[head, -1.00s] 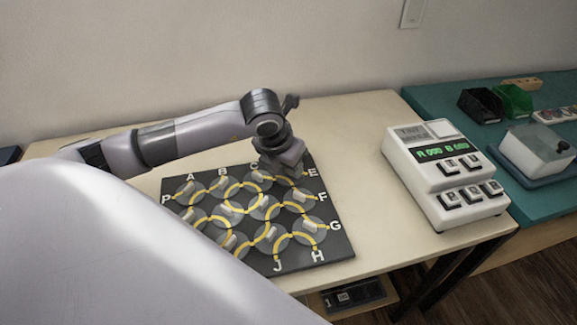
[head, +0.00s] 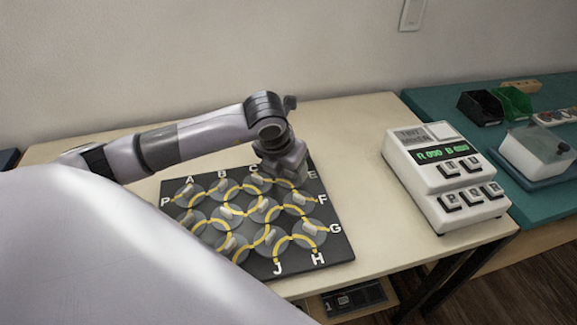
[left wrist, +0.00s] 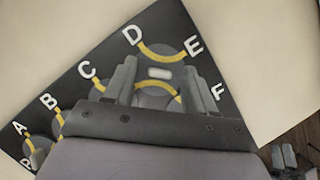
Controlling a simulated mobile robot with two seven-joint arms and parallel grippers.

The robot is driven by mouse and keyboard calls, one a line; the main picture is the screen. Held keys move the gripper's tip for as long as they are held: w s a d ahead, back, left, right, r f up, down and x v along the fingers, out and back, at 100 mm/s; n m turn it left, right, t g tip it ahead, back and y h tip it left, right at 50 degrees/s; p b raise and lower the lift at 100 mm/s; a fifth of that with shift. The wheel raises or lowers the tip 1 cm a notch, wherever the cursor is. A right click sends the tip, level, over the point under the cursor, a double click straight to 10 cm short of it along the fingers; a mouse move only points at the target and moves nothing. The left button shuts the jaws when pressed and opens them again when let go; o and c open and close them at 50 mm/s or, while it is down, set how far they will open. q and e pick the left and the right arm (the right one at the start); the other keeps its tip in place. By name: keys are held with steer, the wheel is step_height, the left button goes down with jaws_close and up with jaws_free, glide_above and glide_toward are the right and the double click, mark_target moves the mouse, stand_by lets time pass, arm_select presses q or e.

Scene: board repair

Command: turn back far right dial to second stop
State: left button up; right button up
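The black dial board (head: 335,250) lies on the table, with several round grey dials carrying yellow track pieces and letters along its edges. The far right dial (head: 284,184) is mostly hidden under my left gripper (head: 290,177) in the head view. In the left wrist view this dial (left wrist: 148,50) shows by the letters D and E, with a yellow arc on its far side and another on its near side. Its pale handle (left wrist: 160,72) lies between the two fingers of the left gripper (left wrist: 158,82), with gaps visible. The fingers are apart.
A white test device (head: 440,175) with a green display and several keys stands right of the board. A teal table (head: 425,100) with bins and a white box (head: 537,150) is further right. Bare tabletop lies between board and device.

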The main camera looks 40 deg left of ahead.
mark_target(283, 188)
arm_select(q)
steer(key=v, duration=0.7)
steer(key=shift+r, duration=0.1)
stand_by(0.5)
